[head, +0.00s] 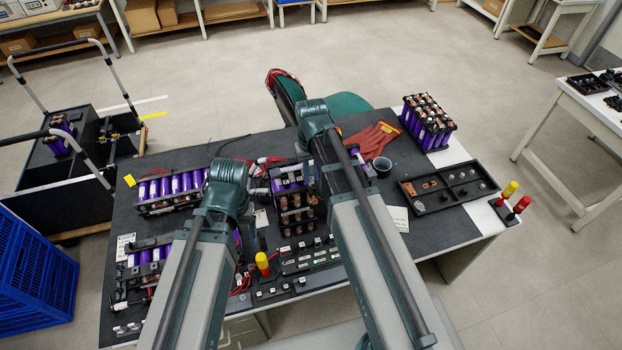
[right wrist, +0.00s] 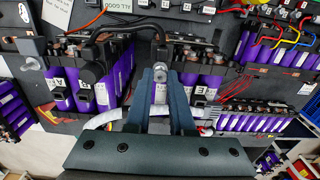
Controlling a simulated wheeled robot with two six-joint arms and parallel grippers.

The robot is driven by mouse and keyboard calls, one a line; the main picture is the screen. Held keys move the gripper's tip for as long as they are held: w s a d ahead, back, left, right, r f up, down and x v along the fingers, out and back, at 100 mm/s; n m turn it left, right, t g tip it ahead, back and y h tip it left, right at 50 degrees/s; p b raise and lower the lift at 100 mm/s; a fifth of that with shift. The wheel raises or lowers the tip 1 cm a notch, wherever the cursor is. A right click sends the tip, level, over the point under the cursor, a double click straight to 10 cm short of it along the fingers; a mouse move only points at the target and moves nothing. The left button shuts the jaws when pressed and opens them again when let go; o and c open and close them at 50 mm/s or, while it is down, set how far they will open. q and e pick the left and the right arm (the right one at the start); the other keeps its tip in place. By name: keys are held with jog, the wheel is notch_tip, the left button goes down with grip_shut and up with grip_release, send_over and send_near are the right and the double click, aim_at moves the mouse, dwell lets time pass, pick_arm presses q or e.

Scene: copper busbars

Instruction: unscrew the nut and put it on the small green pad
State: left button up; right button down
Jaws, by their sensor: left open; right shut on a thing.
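My right gripper (right wrist: 161,88) shows in the right wrist view, its two blue-grey fingers close together over a battery pack. A small silvery piece (right wrist: 160,73), which looks like the nut, sits between the fingertips; the fingers hide much of it. Whether it is still on its stud I cannot tell. Another silvery round fastener (right wrist: 32,65) shows to the left. In the head view my arms cover the middle of the bench, and neither gripper's fingers can be made out. I do not see the small green pad in either view.
The dark bench (head: 235,148) is crowded with purple battery packs (head: 170,185), leads and labelled strips. A black compartment tray (head: 450,188), a dark cup (head: 382,166), orange-red gloves (head: 372,139) and another pack (head: 427,120) stand at the right. Red and yellow capped posts (head: 517,205) rise at the right edge.

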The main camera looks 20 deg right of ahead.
jog(key=n, duration=0.4)
jog(key=shift+r+n, duration=0.1)
jog(key=shift+n, duration=0.3)
jog(key=n, duration=0.5)
jog(key=c, duration=1.1)
grip_release()
jog(key=m, duration=0.9)
jog(key=shift+m, duration=0.4)
